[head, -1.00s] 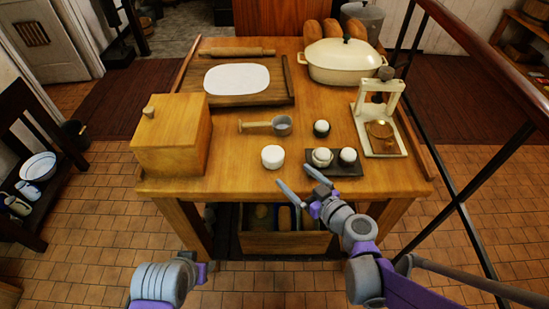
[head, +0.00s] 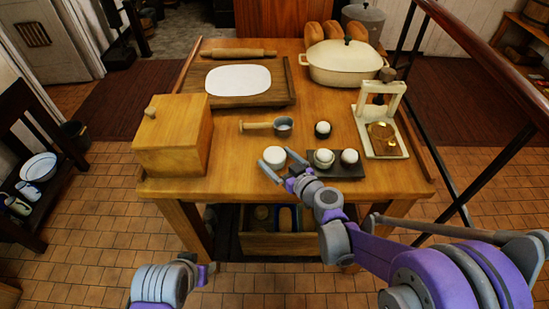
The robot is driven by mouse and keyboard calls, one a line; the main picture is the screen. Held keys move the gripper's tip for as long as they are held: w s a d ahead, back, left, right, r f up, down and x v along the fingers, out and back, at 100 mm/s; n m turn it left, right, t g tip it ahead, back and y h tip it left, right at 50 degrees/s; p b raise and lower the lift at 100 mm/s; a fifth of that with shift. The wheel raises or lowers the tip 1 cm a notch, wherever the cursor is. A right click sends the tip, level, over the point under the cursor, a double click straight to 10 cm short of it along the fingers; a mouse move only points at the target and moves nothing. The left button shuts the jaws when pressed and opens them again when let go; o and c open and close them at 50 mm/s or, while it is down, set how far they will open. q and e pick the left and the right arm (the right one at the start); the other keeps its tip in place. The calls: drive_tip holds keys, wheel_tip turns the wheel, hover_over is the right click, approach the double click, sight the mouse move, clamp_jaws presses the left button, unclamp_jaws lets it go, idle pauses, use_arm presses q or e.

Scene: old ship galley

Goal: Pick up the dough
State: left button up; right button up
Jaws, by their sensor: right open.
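A flat white sheet with rounded corners (head: 238,79), which looks like rolled dough, lies on a wooden board (head: 285,97) at the back left of the table. A small white round piece (head: 274,153) sits near the front edge; I cannot tell whether it is dough or a cup. My right gripper (head: 282,160) is open and empty, its fingertips at the near side of this piece, partly covering it; contact is unclear. My left arm's end (head: 203,274) is low at the bottom left, below the table front; its fingers do not show.
A dark tray (head: 345,172) with two pale round items is right of my right gripper. A wooden box (head: 174,137) is left, a press (head: 383,135) right, a cream pot (head: 344,62) at back.

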drive_tip(key=shift+c, duration=0.3)
drive_tip(key=c, duration=1.2)
drive_tip(key=shift+r, duration=0.1)
